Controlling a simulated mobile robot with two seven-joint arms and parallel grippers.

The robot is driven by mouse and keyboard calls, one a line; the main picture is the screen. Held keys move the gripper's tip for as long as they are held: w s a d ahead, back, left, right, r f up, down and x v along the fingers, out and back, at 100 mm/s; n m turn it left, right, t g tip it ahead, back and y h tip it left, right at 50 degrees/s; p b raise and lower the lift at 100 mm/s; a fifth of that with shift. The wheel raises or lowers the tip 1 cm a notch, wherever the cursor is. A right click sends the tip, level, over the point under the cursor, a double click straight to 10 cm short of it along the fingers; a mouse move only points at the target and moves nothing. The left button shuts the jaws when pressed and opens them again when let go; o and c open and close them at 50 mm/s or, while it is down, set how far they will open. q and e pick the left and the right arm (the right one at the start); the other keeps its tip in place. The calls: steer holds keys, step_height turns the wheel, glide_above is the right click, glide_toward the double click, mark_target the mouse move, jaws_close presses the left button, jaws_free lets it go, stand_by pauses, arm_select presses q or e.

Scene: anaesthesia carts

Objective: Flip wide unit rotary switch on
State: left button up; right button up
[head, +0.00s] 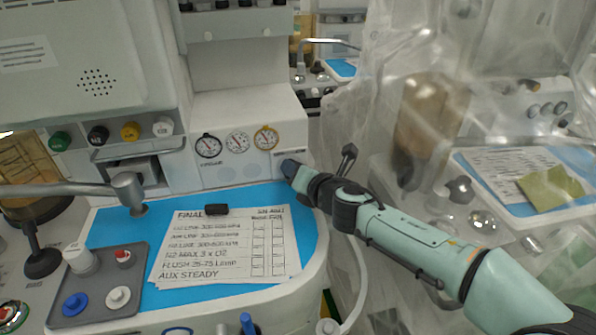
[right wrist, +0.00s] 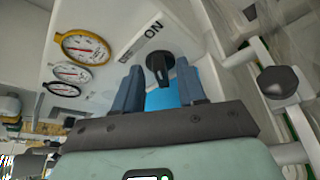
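The rotary switch (right wrist: 160,68) is a black knob on the white front panel (right wrist: 110,45) of the wide unit, with an "ON" label (right wrist: 153,28) beside it in the right wrist view. My right gripper (right wrist: 159,80) is open, its two blue fingers spread on either side of the knob with a visible gap to each. I cannot tell how far the fingertips reach past the knob. In the head view my right gripper (head: 290,168) is at the panel's lower right corner and hides the switch. My left gripper is not in view.
Three round gauges (head: 237,142) sit left of the switch. Below is a blue work surface (head: 308,232) with a paper checklist (head: 225,245) and a black clip. A plastic-draped cart (head: 415,120) stands right of my arm. A white rail with a black knob (right wrist: 278,82) is near the gripper.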

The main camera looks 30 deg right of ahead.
steer(key=shift+s+r, duration=0.2)
steer(key=shift+s, duration=0.15)
steer(key=p+v, duration=0.3)
steer(key=v, duration=0.8)
steer(key=shift+s+r, duration=0.15)
steer(key=shift+s, duration=0.65)
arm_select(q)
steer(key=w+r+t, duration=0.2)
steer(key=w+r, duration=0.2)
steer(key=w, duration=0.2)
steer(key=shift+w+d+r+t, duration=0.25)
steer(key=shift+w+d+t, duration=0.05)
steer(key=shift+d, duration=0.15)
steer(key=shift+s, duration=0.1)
